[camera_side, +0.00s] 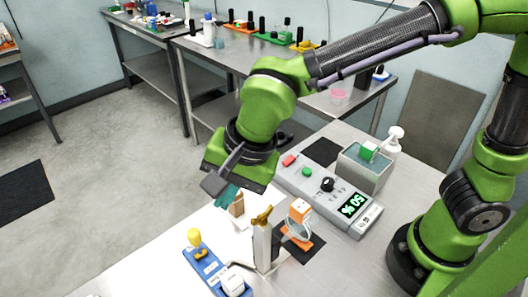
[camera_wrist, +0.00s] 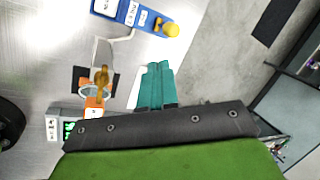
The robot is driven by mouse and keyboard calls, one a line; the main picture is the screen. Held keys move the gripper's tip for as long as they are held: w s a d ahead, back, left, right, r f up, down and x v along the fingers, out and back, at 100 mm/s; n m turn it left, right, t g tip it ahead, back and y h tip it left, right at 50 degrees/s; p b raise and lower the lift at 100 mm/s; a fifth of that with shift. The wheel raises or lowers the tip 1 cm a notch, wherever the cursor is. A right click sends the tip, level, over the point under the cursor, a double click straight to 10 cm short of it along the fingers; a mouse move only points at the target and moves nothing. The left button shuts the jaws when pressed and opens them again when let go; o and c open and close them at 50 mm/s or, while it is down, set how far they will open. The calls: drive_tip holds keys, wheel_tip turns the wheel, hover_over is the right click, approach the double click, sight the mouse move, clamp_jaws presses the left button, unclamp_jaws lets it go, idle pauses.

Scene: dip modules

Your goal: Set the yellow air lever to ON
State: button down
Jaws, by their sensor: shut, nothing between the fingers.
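A blue base (camera_side: 209,270) at the front of the table carries a yellow round-topped lever (camera_side: 194,238) at its far end and a white block (camera_side: 232,283) at its near end. In the wrist view the yellow lever (camera_wrist: 170,30) is at the top, at the right end of the blue base (camera_wrist: 128,13); white labels there are too small to read. A gold-yellow handle (camera_side: 262,215) tops a pale post (camera_side: 263,245). My gripper (camera_side: 227,198) has teal fingers, shut and empty, above the table, apart from both. The fingers (camera_wrist: 158,66) point toward the blue base in the wrist view.
A grey console (camera_side: 322,190) reads 50 %. A brown block (camera_side: 237,204) is close to my fingers.

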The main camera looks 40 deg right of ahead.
sight(195, 239)
drive_tip(key=a+x, duration=0.1)
drive_tip(key=x, duration=0.9)
drive_tip(key=shift+d, duration=0.1)
drive_tip(key=shift+w+m+g, duration=0.4)
drive_tip(key=shift+w+g, duration=1.1)
drive_tip(key=shift+w, duration=0.4)
